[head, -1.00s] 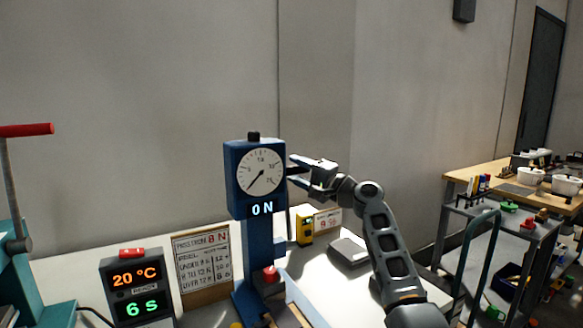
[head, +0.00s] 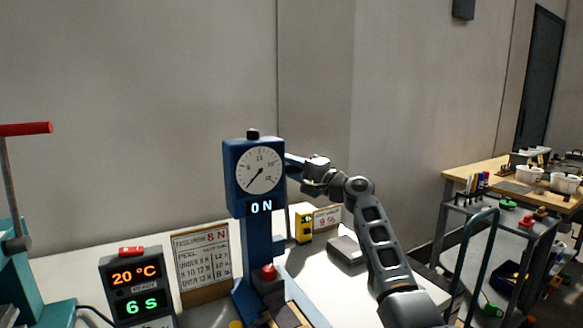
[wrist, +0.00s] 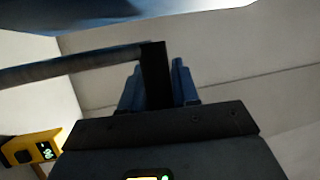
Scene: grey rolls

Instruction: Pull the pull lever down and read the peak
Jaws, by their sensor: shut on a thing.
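The blue force tester (head: 254,180) stands upright on the bench in the head view. Its round white dial (head: 259,170) has the needle pointing to the lower left, and its display (head: 261,207) reads 0 N. My gripper (head: 294,162) is at the tester's upper right side, beside the dial. In the wrist view the pull lever (wrist: 85,66) is a dark bar coming in from the left, with a black end piece (wrist: 154,72). My two blue fingers are shut on this end piece, one on each side. The lever is mostly hidden in the head view.
A paper card (head: 202,257) and a timer box (head: 138,287) showing 20 °C and 6 s stand left of the tester. A yellow meter (head: 301,224) stands behind it to the right. A teal press (head: 30,275) with a red handle is at far left. A grey cart (head: 500,225) stands right.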

